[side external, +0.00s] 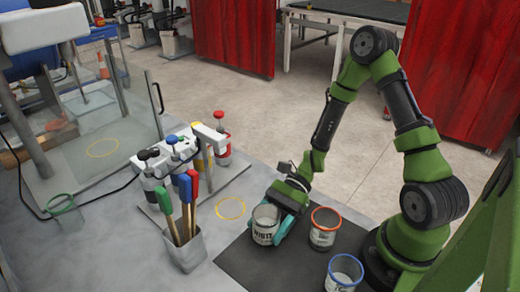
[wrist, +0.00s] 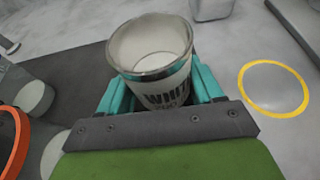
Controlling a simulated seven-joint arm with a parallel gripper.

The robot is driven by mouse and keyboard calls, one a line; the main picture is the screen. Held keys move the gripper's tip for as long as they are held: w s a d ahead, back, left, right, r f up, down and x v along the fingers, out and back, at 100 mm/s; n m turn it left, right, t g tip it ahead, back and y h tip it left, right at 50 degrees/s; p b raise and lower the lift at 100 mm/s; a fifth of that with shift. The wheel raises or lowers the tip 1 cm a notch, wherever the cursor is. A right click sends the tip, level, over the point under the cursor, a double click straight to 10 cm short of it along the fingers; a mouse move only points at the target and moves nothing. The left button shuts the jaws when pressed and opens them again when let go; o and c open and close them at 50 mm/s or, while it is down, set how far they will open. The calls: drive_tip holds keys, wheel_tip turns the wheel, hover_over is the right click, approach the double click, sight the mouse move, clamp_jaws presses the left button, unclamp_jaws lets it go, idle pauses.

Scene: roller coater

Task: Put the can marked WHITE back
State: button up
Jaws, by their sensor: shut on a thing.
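The can marked WHITE (wrist: 165,95) is an open-topped pale can with a metal rim and dark lettering, part of which reads WHIT in the wrist view. It also shows in the side view (side external: 264,226). My gripper (side external: 281,222) has its teal fingers on both sides of this can, shut on it, and it shows in the wrist view too (wrist: 163,92). The can is near the left edge of the dark mat (side external: 285,262); I cannot tell whether its base touches. A yellow ring (side external: 231,208) is marked on the grey table, left of the can in the side view.
An orange-rimmed can (side external: 324,228) stands close right of my gripper, and a blue-rimmed can (side external: 344,273) stands in front. A holder of colored-handled tools (side external: 187,248) and a rack of bottles (side external: 185,160) stand left. Another yellow ring (side external: 103,148) lies behind clear panels.

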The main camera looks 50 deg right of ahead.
drive_tip(key=shift+f, duration=0.2)
drive_tip(key=o, duration=1.2)
drive_tip(key=shift+o, duration=0.2)
drive_tip(key=shift+r, duration=0.1)
drive_tip(key=shift+d+r, duration=0.15)
drive_tip(key=shift+d, duration=0.1)
drive_tip(key=v, duration=1.1)
drive_tip(key=shift+d+r, duration=0.1)
drive_tip(key=shift+r, duration=0.15)
drive_tip(key=s+a+r+n+t+h, duration=0.1)
drive_tip(key=s+r+n+t+h, duration=0.1)
drive_tip(key=r+n+h, duration=0.3)
drive_tip(key=s+a+r+n+t+h, duration=0.2)
drive_tip(key=r+n+t+h, duration=0.3)
drive_tip(key=r+n, duration=0.4)
wheel_tip(320, 180, up, 5)
drive_tip(key=shift+a+f+h, duration=0.1)
drive_tip(key=shift+a+h, duration=0.1)
drive_tip(key=shift+h, duration=0.6)
